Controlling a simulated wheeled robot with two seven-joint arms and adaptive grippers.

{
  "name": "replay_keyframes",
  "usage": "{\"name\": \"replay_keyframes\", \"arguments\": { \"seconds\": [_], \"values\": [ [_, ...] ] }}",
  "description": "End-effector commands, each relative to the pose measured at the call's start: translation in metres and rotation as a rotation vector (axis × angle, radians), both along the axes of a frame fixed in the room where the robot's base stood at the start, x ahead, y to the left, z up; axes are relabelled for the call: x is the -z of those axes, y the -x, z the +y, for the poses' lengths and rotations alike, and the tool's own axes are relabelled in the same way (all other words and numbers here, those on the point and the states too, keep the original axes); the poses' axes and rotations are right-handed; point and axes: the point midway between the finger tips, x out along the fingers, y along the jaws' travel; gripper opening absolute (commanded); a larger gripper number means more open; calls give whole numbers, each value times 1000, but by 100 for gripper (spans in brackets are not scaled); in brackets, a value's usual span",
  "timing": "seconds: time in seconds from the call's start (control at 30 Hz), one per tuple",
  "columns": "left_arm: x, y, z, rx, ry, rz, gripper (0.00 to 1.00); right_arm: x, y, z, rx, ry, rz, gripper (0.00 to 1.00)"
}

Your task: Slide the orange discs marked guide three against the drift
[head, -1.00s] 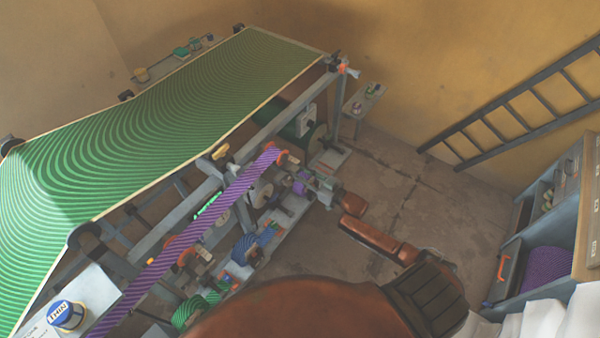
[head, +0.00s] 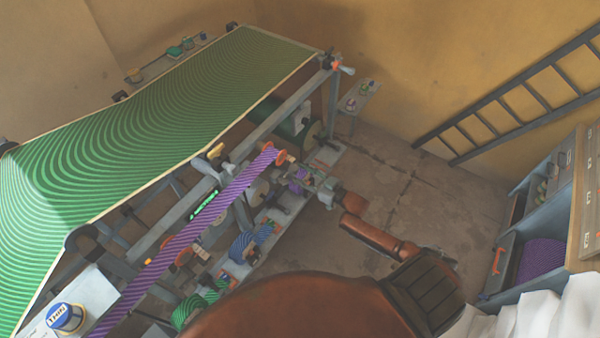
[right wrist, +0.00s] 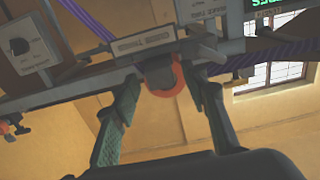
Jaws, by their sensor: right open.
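In the right wrist view, an orange disc (right wrist: 168,80) hangs under a grey rail, with a dark roller or bracket part beside it. A small label plate on that rail, upside down in this view, seems to read guide three. My right gripper (right wrist: 163,92) is open, with one finger on each side of the disc; I cannot tell whether either touches it. In the head view my right gripper (head: 324,190) is small, at the machine's right side. Other orange discs (head: 281,157) sit at the top end of the purple striped web (head: 215,200). My left gripper is out of view.
A wide green striped sheet (head: 150,130) covers the machine's upper left. A blue-and-white tin (head: 66,317) stands at lower left. A dark ladder (head: 510,100) leans on the right wall, above a grey cabinet (head: 530,215). The floor between is clear.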

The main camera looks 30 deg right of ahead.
Motion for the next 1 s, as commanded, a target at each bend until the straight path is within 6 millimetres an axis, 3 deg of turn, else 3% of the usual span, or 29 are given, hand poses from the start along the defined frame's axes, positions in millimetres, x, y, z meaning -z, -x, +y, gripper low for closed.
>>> {"name": "replay_keyframes", "arguments": {
  "seconds": [0.27,0.73,1.0],
  "values": [
    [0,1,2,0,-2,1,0,1,7,-3,2,1,2,41],
    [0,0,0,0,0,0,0,1,88,-37,1,2,4,41],
    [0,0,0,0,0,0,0,1,109,-46,1,-1,1,41]
  ]
}}
